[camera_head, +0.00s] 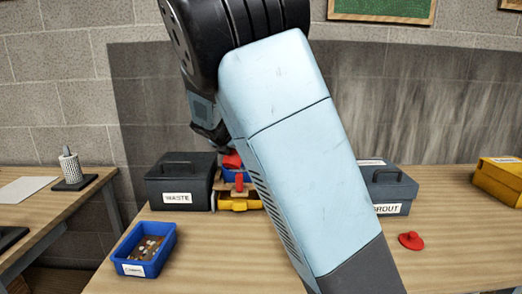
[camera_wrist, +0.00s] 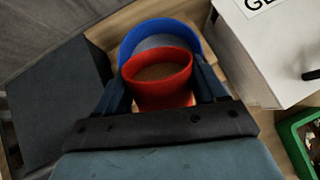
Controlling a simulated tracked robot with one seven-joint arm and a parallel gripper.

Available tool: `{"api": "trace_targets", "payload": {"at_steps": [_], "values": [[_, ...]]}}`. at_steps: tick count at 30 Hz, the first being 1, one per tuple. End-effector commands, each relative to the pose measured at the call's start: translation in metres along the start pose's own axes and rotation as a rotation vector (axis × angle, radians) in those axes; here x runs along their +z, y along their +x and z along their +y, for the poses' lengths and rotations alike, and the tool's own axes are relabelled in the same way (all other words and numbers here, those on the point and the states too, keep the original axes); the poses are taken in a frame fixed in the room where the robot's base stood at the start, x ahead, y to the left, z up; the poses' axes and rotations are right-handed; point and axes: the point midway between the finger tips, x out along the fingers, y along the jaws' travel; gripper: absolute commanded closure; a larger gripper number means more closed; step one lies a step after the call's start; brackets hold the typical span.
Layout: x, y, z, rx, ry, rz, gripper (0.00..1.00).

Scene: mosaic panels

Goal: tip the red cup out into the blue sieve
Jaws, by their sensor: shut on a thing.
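My gripper (camera_wrist: 163,88) is shut on the red cup (camera_wrist: 160,94), with one finger on each side of it. The cup holds a brown, grainy fill, seen through its open mouth in the wrist view. The blue sieve (camera_wrist: 157,26) shows just beyond the cup, its near part hidden by it. In the head view the red cup (camera_head: 232,160) appears just above the blue sieve (camera_head: 236,176). My arm hides much of this area there, and I cannot tell whether cup and sieve touch.
A dark box marked WASTE (camera_head: 180,182) stands left of the sieve, and a grey GROUT box (camera_head: 390,190) stands right. A blue bin (camera_head: 146,248) with small pieces sits at the front left. A red lid-like piece (camera_head: 411,240) lies at right.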

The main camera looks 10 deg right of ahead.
Motion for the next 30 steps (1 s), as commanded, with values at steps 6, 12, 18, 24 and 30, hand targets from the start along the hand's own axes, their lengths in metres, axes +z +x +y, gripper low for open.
{"api": "trace_targets", "payload": {"at_steps": [6, 12, 18, 24, 30], "values": [[0.001, 0.001, 0.000, 0.001, 0.003, 0.081, 0.70], [0.001, 0.002, 0.000, 0.004, 0.002, 0.170, 0.70], [0.000, 0.005, 0.000, 0.003, 0.001, 0.275, 0.70], [-0.002, 0.008, -0.001, 0.002, 0.002, 0.343, 0.70], [-0.003, 0.011, -0.001, 0.001, 0.001, 0.420, 0.70]]}}
